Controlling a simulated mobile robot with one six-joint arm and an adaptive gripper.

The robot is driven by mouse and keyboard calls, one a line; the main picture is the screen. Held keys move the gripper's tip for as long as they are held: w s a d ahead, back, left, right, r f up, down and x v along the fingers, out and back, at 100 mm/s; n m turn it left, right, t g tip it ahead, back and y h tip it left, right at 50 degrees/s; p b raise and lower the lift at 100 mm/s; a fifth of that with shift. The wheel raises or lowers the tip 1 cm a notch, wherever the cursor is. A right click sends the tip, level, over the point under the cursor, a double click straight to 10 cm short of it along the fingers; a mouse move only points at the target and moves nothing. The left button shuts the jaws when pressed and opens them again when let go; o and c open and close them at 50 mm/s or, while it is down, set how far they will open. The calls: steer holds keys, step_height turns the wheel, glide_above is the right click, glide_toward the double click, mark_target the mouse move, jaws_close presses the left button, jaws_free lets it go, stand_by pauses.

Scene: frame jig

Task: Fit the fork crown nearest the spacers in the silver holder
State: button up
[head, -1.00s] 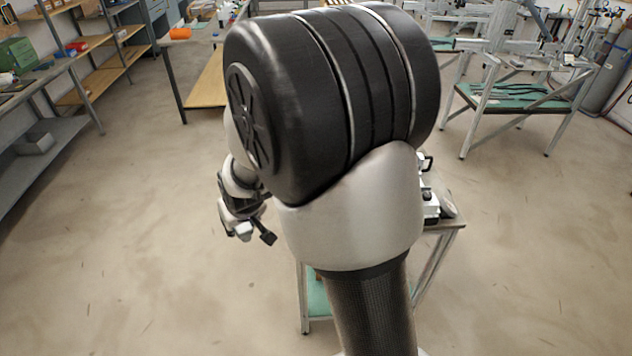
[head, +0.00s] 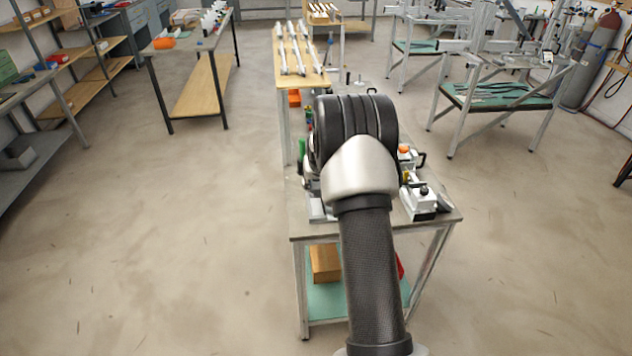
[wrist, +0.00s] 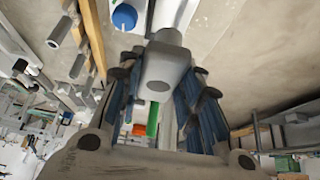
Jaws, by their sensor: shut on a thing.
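In the wrist view my gripper (wrist: 160,95) is shut on a grey metal part with a blocky body and a round stub, which looks like a fork crown (wrist: 168,66). The blue-lined fingers stand on both sides of it. In the head view my own arm hides the gripper and the held part. A pale metal fixture (head: 420,203) stands at the right front of the bench, but I cannot tell whether it is the silver holder. I cannot make out the spacers or another fork crown for certain.
The grey bench (head: 443,214) stands ahead under my arm, with fixtures and an orange item (head: 404,149) on it. A wooden-topped table (head: 312,76) with metal tubes is behind it. Open floor (head: 190,240) lies to the left.

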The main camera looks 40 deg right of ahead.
steer(key=shift+f+b, duration=1.8)
steer(key=shift+f, duration=2)
steer(key=shift+s+a+f+b, duration=0.2)
steer(key=shift+f+b, duration=0.15)
steer(key=o, duration=0.9)
steer(key=shift+s+f, duration=0.1)
steer(key=shift+f, duration=0.05)
steer(key=o, duration=0.3)
steer(key=shift+f, duration=0.15)
steer(key=shift+o, duration=0.2)
steer(key=v, duration=0.8)
steer(key=w+v, duration=0.1)
steer(key=v, duration=0.3)
steer(key=shift+s+r, duration=0.1)
steer(key=shift+r, duration=0.25)
